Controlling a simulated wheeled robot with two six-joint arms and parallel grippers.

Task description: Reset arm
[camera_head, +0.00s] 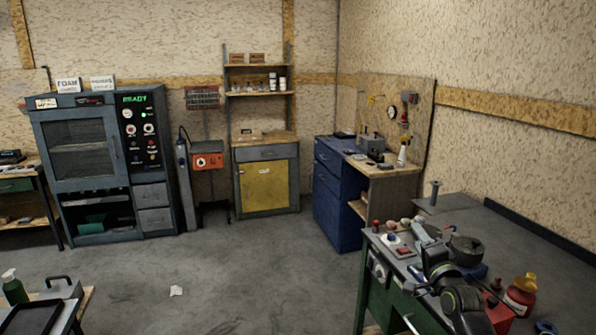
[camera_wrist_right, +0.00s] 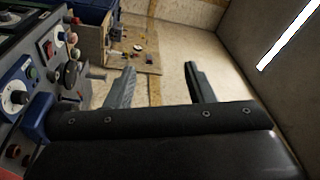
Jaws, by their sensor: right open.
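My right gripper (camera_wrist_right: 160,72) is open in the right wrist view. Its two grey fingers stand apart with nothing between them. Beyond them is a pale board wall, and a bench panel with knobs (camera_wrist_right: 50,75) lies to the left. In the head view, dark rounded parts that look like my right arm show at the lower right, over the green workbench (camera_head: 378,292). The fingers are hard to tell from the clutter there. My left gripper is not in view.
A grey oven cabinet (camera_head: 85,150) and a yellow-door cabinet (camera_head: 266,186) line the back wall. The middle floor is mostly clear.

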